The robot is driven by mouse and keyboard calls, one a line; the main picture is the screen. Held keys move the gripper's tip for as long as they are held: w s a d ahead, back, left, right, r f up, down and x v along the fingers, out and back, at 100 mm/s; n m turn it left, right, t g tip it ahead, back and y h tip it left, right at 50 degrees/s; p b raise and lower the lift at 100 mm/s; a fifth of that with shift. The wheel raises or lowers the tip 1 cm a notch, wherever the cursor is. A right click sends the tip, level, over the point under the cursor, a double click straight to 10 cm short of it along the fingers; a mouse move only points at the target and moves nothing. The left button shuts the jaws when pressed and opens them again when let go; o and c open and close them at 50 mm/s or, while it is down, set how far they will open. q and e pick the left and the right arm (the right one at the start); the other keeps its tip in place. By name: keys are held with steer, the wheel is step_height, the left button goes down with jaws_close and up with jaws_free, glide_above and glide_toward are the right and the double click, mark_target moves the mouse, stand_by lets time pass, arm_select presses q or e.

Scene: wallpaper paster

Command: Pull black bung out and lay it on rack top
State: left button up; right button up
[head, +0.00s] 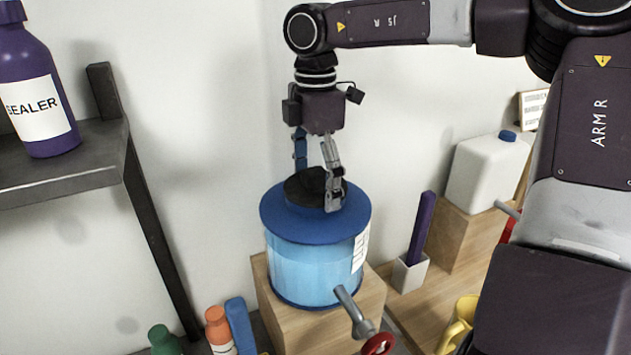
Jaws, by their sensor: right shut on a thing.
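The black bung (306,188) sits on top of the blue-lidded tank (275,222), which holds light blue liquid. My right gripper (321,190) points down from above and is shut on the bung, its fingers at the bung's sides. The far finger is partly hidden behind the bung. The bung looks seated at the lid or just above it; I cannot tell which. The rack top (60,172) is the grey shelf at the left, with a purple sealer bottle (38,90) standing on it. My left gripper is not in view.
The tank stands on a wooden block (330,327), with a tap and red handle (378,344) at its front. A white jug (482,172), a purple stick in a holder (410,274) and a yellow object (458,325) are at right. Bottles (218,328) stand below the rack.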

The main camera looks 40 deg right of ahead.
mark_target(315, 171)
steer(key=o, duration=0.5)
steer(key=c, duration=0.8)
steer(key=shift+r, duration=0.1)
steer(key=shift+r, duration=0.15)
steer(key=shift+r+p, duration=1)
steer(key=shift+r, duration=0.6)
steer(key=shift+r+p, duration=1.3)
steer(key=shift+r, duration=0.7)
steer(key=shift+f, duration=0.1)
